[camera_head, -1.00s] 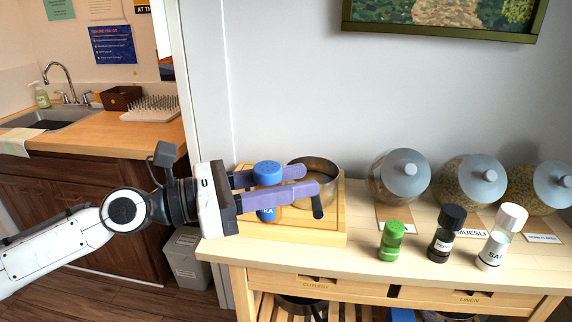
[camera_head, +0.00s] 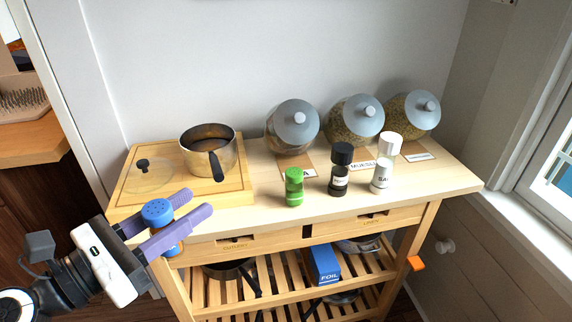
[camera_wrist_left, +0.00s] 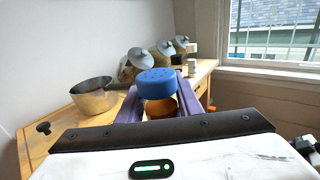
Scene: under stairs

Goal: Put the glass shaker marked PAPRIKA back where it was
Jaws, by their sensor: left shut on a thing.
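The paprika shaker (camera_head: 158,213) has a blue perforated cap and orange-brown contents. My left gripper (camera_head: 172,222), with purple fingers, is shut on it and holds it upright in front of the table's left front edge. In the left wrist view the shaker (camera_wrist_left: 156,88) stands between the fingers; its label is not readable now. On the wooden table (camera_head: 244,205) stand a green shaker (camera_head: 294,187), a black-capped pepper shaker (camera_head: 340,170) and a white-capped salt shaker (camera_head: 385,164), roughly in a row. My right gripper is not in view.
A cutting board (camera_head: 126,207) with a glass lid (camera_head: 150,176) and a steel pot (camera_head: 209,152) fills the table's left end. Several grey-lidded jars (camera_head: 292,128) stand along the back. Table space is clear left of the green shaker and right of the salt shaker.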

